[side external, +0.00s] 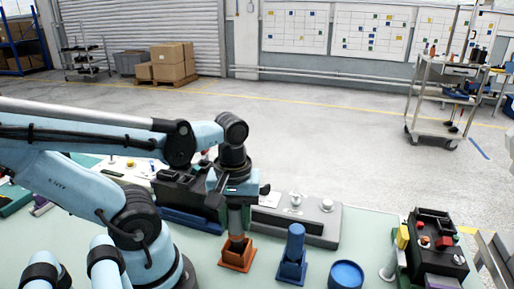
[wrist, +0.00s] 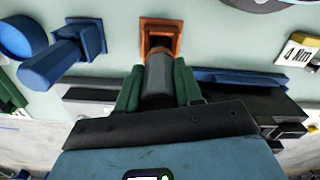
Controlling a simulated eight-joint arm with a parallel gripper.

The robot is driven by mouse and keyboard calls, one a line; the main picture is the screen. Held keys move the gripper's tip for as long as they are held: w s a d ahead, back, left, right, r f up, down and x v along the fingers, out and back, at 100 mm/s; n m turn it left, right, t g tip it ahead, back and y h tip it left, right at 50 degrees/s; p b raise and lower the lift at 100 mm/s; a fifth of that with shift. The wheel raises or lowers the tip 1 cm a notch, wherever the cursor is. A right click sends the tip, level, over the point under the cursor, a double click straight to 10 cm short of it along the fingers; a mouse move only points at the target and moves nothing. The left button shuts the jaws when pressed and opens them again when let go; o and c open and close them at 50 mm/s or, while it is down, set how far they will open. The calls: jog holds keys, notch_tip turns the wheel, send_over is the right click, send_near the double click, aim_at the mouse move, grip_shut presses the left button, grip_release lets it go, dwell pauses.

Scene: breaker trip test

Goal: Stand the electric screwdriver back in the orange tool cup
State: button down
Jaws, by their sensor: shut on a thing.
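The electric screwdriver has a grey body (side external: 236,222) and hangs roughly upright below my gripper (side external: 235,200). In the wrist view my gripper (wrist: 158,76) has its two green fingers closed on either side of the grey screwdriver (wrist: 160,74). The square orange tool cup (side external: 237,257) stands on the bench directly below; it also shows in the wrist view (wrist: 175,30). The screwdriver's lower end is at the cup's mouth and looks to be inside it. How deep it sits, and whether it touches the bottom, I cannot tell.
A blue square cup (side external: 292,269) holding a blue cylindrical thing (side external: 296,240) stands close to the right. A round blue container (side external: 346,274) is beyond it. A grey fixture (side external: 325,222) lies behind, and a dark box with buttons (side external: 436,245) stands at the far right.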

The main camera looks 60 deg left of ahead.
jog(key=shift+f, duration=0.65)
jog(key=c, duration=0.7)
grip_release()
jog(key=shift+o, duration=0.2)
notch_tip(320, 180, up, 12)
jog(key=shift+r, duration=0.1)
